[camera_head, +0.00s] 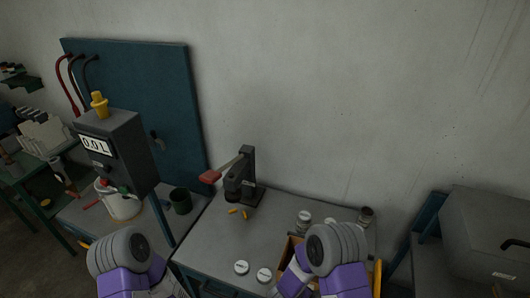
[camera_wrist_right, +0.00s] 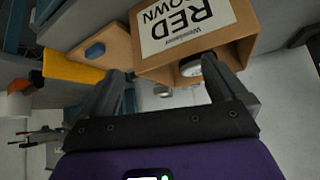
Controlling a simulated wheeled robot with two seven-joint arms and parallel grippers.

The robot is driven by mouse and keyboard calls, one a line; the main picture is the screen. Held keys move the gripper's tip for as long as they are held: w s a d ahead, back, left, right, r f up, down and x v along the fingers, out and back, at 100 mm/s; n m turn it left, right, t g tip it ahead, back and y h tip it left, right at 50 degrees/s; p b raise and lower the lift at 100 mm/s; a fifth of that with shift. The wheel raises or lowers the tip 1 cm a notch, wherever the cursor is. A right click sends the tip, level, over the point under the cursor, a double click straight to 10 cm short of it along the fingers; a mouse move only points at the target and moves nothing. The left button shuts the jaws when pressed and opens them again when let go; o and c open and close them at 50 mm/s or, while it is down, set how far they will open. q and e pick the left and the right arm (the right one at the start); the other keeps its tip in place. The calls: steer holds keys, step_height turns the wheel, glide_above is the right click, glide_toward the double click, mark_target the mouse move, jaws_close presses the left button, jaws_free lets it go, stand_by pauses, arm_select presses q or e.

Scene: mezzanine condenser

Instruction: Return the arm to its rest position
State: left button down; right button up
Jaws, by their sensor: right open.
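My right arm (camera_head: 322,262) comes in at the bottom of the head view, purple with a grey ribbed joint, bent over the front of the grey bench. Its gripper is hidden there. In the right wrist view the right gripper (camera_wrist_right: 168,82) is open, its two dark fingers apart. A cardboard box (camera_wrist_right: 238,48) with a label reading "RED" lies just beyond the fingers, and a white-lidded jar (camera_wrist_right: 190,68) shows near one fingertip. I cannot tell whether either touches a finger. My left arm (camera_head: 122,262) is at the lower left; its gripper is out of the frame.
The grey bench (camera_head: 215,235) bears a black lever press (camera_head: 247,175), small yellow pieces, white-lidded jars (camera_head: 241,267) and a brown box (camera_head: 287,252) partly behind my right arm. A grey meter box (camera_head: 120,150) stands left. A large grey case (camera_head: 490,235) is at right.

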steer(key=s+a+f+n+g+y+b, duration=0.1)
steer(key=s+a+f+n+g+y, duration=0.3)
steer(key=s, duration=0.6)
steer(key=s+d+n+g+y+b, duration=0.1)
steer(key=s+n+g+y, duration=0.1)
steer(key=s+y, duration=0.5)
step_height(320, 180, down, 16)
steer(key=s+h+b, duration=0.1)
steer(key=h+b, duration=0.1)
steer(key=b, duration=1.3)
steer(key=shift+s+f+b, duration=0.25)
steer(key=shift+s+b, duration=0.05)
steer(key=shift+s, duration=0.05)
steer(key=shift+a, duration=0.1)
